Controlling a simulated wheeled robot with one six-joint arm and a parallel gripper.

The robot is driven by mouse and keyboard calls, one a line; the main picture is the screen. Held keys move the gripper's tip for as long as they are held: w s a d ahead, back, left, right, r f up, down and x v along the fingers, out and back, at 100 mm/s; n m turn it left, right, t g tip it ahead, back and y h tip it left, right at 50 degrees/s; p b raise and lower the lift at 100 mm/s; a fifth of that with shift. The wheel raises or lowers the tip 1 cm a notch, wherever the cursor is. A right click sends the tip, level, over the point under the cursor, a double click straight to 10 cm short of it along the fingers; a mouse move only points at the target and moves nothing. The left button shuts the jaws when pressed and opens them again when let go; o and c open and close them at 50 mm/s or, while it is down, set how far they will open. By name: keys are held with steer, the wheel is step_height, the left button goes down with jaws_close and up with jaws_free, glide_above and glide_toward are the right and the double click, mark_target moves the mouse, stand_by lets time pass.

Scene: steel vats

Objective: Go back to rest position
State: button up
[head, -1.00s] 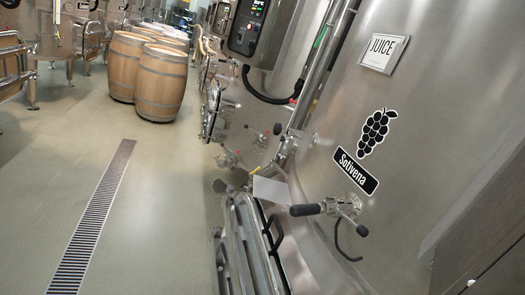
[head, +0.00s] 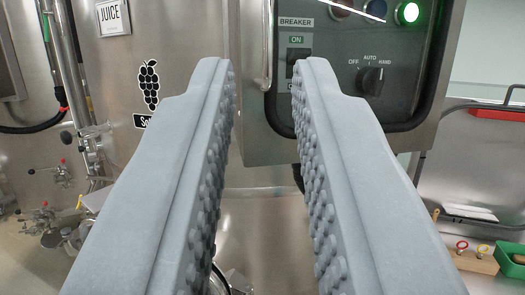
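My gripper (head: 264,70) fills the middle of the head view, with two long grey fingers with studded inner faces. The fingers are well apart and nothing is between them, so it is open. Beyond the fingertips is a steel control box (head: 258,145) with a dark panel. The panel carries a breaker switch (head: 297,62) marked ON, a selector knob (head: 371,80) marked OFF, AUTO and HAND, and a lit green lamp (head: 408,12). The fingers cover part of the panel and the vat. I cannot tell whether the fingertips touch the box.
A steel vat (head: 110,65) with a JUICE label and grape emblem stands at the left. Valves and pipes (head: 75,225) stick out low at the left. At the right are a steel cabinet (head: 468,165), a wooden block (head: 475,262) and a green bin (head: 510,258).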

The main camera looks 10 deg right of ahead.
stand_by(0.4)
steer(key=s+d+f+n+g+y, duration=0.1)
steer(key=s+d+f+g, duration=0.15)
steer(key=d+f, duration=0.35)
steer(key=s+d+f+n+g, duration=0.1)
steer(key=s+d+f, duration=0.3)
steer(key=d, duration=0.5)
steer(key=s+d+f+n+g+y, duration=0.1)
steer(key=s+d+f, duration=0.25)
steer(key=d, duration=0.35)
steer(key=s+d+f, duration=0.7)
steer(key=s+f, duration=0.5)
steer(key=f, duration=0.1)
steer(key=s+d+f+m, duration=0.1)
steer(key=s+d+f, duration=0.7)
steer(key=s+f, duration=0.4)
steer(key=shift+s+d+f+m+y, duration=0.15)
steer(key=shift+s+f+m+y, duration=0.2)
steer(key=shift+f, duration=0.6)
steer(key=shift+g, duration=0.25)
